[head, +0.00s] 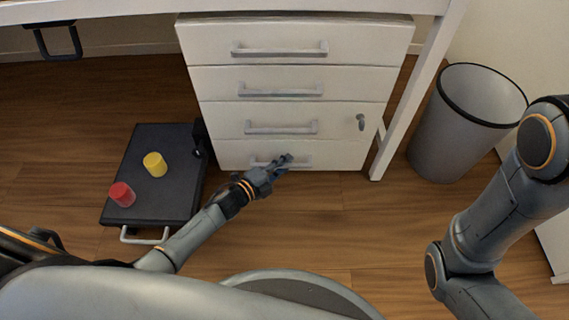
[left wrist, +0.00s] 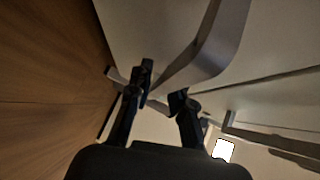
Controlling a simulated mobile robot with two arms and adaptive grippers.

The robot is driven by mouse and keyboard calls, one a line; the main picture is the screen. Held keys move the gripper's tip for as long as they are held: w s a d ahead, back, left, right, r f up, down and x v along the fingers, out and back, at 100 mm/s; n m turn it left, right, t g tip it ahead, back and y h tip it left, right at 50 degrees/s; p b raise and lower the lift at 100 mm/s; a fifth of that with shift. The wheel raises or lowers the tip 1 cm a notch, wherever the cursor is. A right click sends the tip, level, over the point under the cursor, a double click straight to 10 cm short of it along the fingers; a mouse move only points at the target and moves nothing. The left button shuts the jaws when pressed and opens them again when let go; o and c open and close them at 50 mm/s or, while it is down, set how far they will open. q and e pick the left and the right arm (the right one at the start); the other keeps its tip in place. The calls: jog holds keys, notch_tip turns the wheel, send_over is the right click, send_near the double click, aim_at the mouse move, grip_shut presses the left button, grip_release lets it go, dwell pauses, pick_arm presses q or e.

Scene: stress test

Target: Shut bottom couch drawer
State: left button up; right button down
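No couch is in view; a white cabinet with several stacked drawers stands ahead in the head view. Its bottom drawer (head: 338,150) looks flush with those above. My left gripper (head: 285,163) is low in front of this drawer, over part of its grey handle (head: 303,163). In the left wrist view the left gripper's (left wrist: 163,85) two dark fingers are apart, close to a large grey handle (left wrist: 215,50). I cannot tell whether they touch it. My right arm shows at the right of the head view, but its gripper is out of view.
A low black case-like object (head: 150,205) with a light handle (head: 143,238) lies left of the cabinet, bearing a red cylinder (head: 122,194) and a yellow cylinder (head: 155,164). A grey bin (head: 455,130) stands at right, beyond a white desk leg (head: 412,95). Wooden floor is clear before the cabinet.

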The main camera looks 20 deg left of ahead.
pick_arm(q)
jog(key=v, duration=0.7)
jog(key=shift+s, duration=0.25)
jog(key=shift+a, duration=0.1)
